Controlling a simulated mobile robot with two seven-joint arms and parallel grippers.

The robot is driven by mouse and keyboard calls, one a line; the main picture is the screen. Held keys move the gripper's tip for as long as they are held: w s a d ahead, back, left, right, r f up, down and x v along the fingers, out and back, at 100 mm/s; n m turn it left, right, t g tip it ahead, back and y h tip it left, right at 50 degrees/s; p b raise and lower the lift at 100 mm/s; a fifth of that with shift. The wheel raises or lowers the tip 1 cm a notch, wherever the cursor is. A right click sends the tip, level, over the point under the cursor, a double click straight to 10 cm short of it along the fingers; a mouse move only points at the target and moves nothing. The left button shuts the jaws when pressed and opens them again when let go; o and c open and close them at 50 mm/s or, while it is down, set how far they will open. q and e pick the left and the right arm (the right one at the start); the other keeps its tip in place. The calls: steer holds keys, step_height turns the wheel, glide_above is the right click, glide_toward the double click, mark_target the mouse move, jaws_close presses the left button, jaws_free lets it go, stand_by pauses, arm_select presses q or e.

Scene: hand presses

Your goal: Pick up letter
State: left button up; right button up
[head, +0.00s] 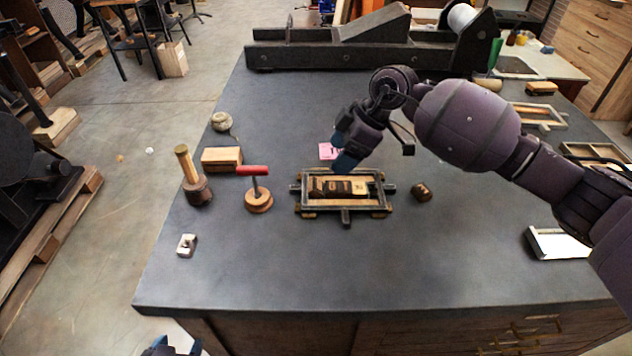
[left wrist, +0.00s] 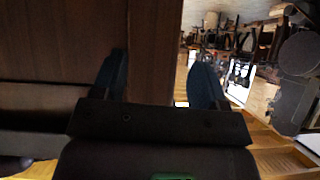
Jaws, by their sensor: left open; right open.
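A small dark block with a lighter face (head: 421,191) lies on the dark table right of a framed form (head: 345,209). The form holds several letter blocks (head: 340,187) in a row. A pale block with a dark mark (head: 187,244) lies alone near the table's left edge. I cannot tell which is the task's letter. My right gripper (head: 342,152) is open above the far side of the form, with no block visible in it. My left gripper (head: 174,347) is low, off the table's front; the left wrist view shows its fingers (left wrist: 160,78) apart and empty.
A red-handled tool (head: 257,190), a wooden-handled tool (head: 192,176), a wooden block (head: 221,159) and a round stone-like thing (head: 221,121) stand left of the form. A pink note (head: 328,151) lies behind it. A white tray (head: 560,244) lies right. The front table is clear.

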mark_target(316, 183)
steer(key=x, duration=0.4)
steer(key=shift+s, duration=0.1)
steer(key=shift+a+f+b, duration=0.35)
steer(key=shift+f, duration=0.25)
steer(key=x, duration=0.3)
steer(key=shift+f+b, duration=0.2)
steer(key=shift+b, duration=0.15)
steer(key=shift+a+f, duration=0.25)
steer(key=shift+f, duration=0.05)
steer(key=shift+r, duration=0.1)
steer(key=c, duration=1)
arm_select(q)
steer(key=shift+s+f, duration=0.2)
steer(key=shift+f, duration=0.65)
arm_select(e)
steer(key=shift+c, duration=0.3)
